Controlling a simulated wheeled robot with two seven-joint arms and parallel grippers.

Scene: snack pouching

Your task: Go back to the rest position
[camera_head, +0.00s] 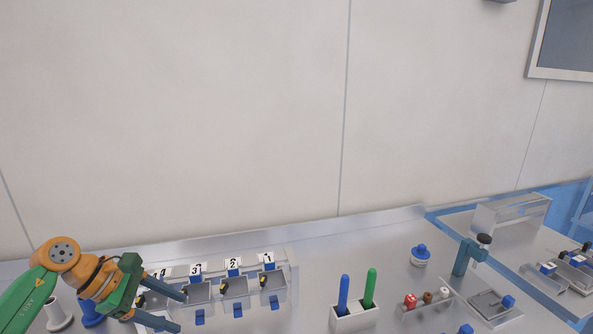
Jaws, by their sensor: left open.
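My left gripper (183,312) comes in from the lower left on a green and orange arm. Its two dark blue fingers are spread apart, and I see nothing held between them. The fingers are at the left end of a row of grey bins (235,291), covering part of the leftmost ones. The bins carry numbered cards, with 3, 2 and 1 readable from left to right, and blue tabs at the front. My right gripper is out of view.
A white holder (354,318) with a blue pen (343,294) and a green pen (370,288) stands at bottom centre.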

